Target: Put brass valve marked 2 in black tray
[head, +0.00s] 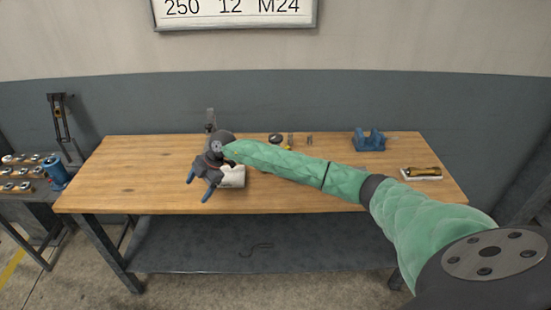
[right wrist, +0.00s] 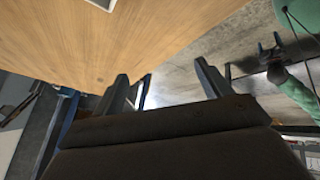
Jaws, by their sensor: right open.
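My right gripper (head: 199,186) hangs over the left half of the wooden workbench with its blue-tipped fingers apart and nothing between them. In the right wrist view its two fingers (right wrist: 162,75) are also spread and empty, near the bench edge. Several small metal-and-brass-coloured parts (head: 22,172) sit in rows on the grey side stand at the far left; they are too small to read any mark or pick out valve 2. I cannot make out a black tray. A dark gripper on a green arm (right wrist: 274,62), seemingly my left, shows in the right wrist view; its jaws are unclear.
The wooden workbench (head: 130,185) has clear room at its left. A white object (head: 232,177) is partly behind my right gripper. A blue cylinder (head: 55,173) stands at left.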

